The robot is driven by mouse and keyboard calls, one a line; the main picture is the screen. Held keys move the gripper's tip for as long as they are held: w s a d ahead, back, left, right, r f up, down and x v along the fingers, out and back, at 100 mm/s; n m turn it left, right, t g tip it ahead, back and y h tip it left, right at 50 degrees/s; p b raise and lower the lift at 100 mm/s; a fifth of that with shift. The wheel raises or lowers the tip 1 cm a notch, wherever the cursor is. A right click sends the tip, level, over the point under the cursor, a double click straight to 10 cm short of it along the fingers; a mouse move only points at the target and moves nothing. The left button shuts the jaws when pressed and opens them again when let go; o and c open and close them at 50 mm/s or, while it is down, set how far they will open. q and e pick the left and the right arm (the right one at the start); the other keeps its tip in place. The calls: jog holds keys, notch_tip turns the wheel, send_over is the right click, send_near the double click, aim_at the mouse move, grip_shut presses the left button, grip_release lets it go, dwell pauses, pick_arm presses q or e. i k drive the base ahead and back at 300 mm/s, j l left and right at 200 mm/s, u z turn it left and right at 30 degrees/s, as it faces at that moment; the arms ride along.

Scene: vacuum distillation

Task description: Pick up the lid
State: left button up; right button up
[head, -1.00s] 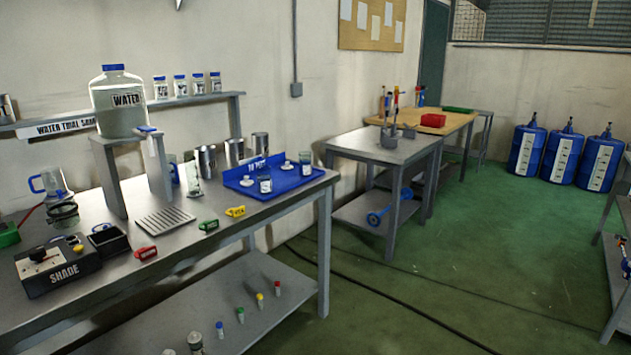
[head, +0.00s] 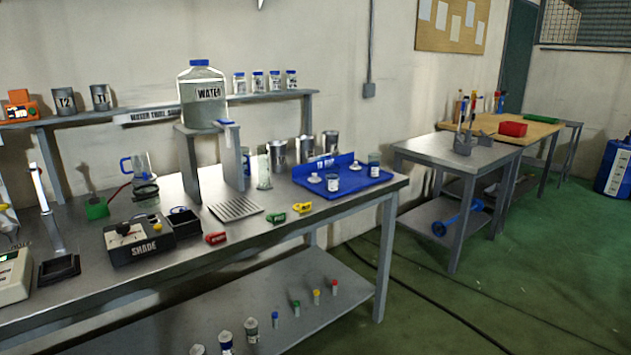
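No thing in view is plainly marked as the lid. Two small white round pieces that look like lids lie on the blue tray: a front one (head: 314,178) and a back one (head: 358,167). A small labelled glass jar (head: 332,183) stands beside the front piece, and another glass jar (head: 374,166) stands by the back one. The blue tray (head: 347,189) sits at the right end of the long grey bench (head: 290,232). The water jug on the raised stand has a blue cap (head: 199,62). Neither of my grippers is in view.
On the bench are a shade box (head: 140,241), a metal grille (head: 235,211) and coloured tags, a green one (head: 275,217) among them. Small vials and jars stand on the lower shelf (head: 350,275). Green floor (head: 480,310) lies open at the right; a dark cable crosses it.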

aim_at(314, 179)
jog(key=i+l, duration=0.25)
jog(key=i+l+z, duration=0.15)
jog(key=i, duration=0.3)
jog(key=i+l, duration=0.25)
jog(key=i, duration=0.15)
jog(key=z, duration=0.05)
